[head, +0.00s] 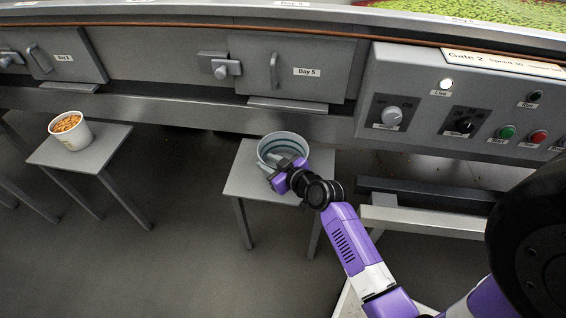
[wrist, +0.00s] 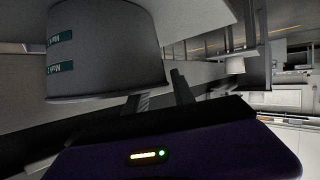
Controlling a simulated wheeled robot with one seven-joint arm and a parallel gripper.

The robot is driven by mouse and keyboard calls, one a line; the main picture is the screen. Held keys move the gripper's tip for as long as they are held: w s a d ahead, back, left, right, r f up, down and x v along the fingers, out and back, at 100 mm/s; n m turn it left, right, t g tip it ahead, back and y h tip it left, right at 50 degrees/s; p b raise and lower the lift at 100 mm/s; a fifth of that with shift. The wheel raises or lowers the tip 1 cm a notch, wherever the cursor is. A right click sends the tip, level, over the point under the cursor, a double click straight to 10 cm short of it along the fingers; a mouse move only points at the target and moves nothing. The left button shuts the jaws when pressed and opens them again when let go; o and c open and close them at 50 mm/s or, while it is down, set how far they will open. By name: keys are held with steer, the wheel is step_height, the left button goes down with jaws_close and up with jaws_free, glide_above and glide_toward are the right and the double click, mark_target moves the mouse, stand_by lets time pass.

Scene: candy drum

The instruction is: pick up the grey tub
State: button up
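The grey tub (head: 270,149) stands upright on a small grey table under Bay 5 and looks empty from above. My gripper (head: 282,169) is at the tub's near right rim. In the wrist view the tub (wrist: 105,50) appears upside down, with dark green labels on its side. There my gripper (wrist: 160,90) has its two fingers apart. One finger's tip is hidden behind the rim, and the other shows just beside the tub's edge. I cannot tell whether either finger touches the wall.
A white tub of orange pieces (head: 73,132) stands on another small table (head: 100,150) at the left. The machine's lower ledge (head: 180,112) runs close behind the tables. A control panel (head: 460,110) is at the right, with metal rails (head: 425,220) below. Floor between the tables is clear.

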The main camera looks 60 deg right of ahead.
steer(key=shift+x, duration=0.95)
jaws_close()
steer(key=shift+s+f, duration=0.1)
steer(key=shift+f, duration=0.05)
stand_by(0.6)
